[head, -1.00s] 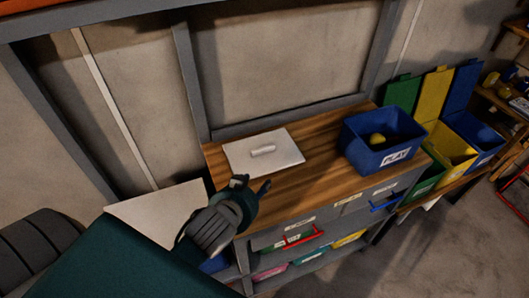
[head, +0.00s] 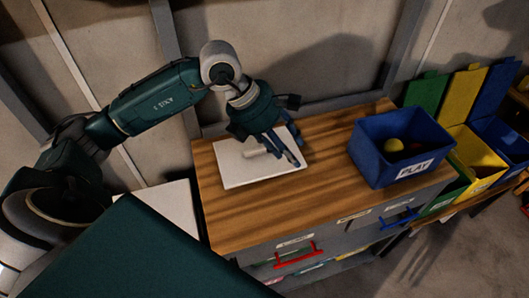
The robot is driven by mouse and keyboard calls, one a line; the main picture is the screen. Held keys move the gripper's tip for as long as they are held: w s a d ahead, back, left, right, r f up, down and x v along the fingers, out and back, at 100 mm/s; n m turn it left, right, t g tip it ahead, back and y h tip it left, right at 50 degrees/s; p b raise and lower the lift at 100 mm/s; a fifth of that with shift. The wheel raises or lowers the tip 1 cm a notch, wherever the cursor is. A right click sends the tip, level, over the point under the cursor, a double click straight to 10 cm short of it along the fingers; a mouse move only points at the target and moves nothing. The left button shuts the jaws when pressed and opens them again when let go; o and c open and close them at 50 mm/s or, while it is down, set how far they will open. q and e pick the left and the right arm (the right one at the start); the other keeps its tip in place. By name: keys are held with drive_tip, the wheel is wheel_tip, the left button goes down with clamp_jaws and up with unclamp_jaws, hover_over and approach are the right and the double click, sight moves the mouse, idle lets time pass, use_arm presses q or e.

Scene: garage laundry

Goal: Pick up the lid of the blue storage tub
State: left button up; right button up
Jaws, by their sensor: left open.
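A flat white lid (head: 240,173) with a raised bar handle (head: 256,152) lies on the wooden top of the cabinet. My left gripper (head: 284,156) is open above the lid's right part, fingers pointing down close to the handle. Whether the fingers touch the lid or handle, I cannot tell. The right gripper is not in view.
The wooden top (head: 290,198) is bare in front of the lid and between lid and tub. Grey posts and a wall stand behind it. Drawers with a red handle (head: 298,256) are below. Green, yellow and blue bins (head: 478,160) stand at the right.

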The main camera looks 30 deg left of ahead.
use_arm(q)
drive_tip(key=w+a+y, duration=0.1)
drive_tip(key=a+y, duration=0.3)
drive_tip(key=a, duration=0.8)
drive_tip(key=n, duration=0.1)
hover_over(257, 148)
drive_tip(key=s, duration=0.2)
drive_tip(key=shift+y, duration=0.3)
wheel_tip(257, 148, down, 5)
drive_tip(key=shift+s+r+p, duration=0.1)
drive_tip(key=shift+r+p, duration=0.1)
drive_tip(key=shift+p, duration=0.25)
drive_tip(key=shift+f, duration=0.25)
drive_tip(key=p+x, duration=0.1)
drive_tip(key=x, duration=0.1)
drive_tip(key=p+x, duration=0.1)
drive_tip(key=x, duration=0.2)
drive_tip(key=shift+w+a+r+p, duration=0.1)
drive_tip(key=shift+w+a+p, duration=0.05)
drive_tip(key=shift+w+p, duration=0.2)
drive_tip(key=shift+f, duration=0.3)
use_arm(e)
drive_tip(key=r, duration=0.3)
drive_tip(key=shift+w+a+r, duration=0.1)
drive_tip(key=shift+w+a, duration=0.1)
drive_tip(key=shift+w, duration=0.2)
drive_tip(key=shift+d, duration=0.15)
use_arm(q)
clamp_jaws()
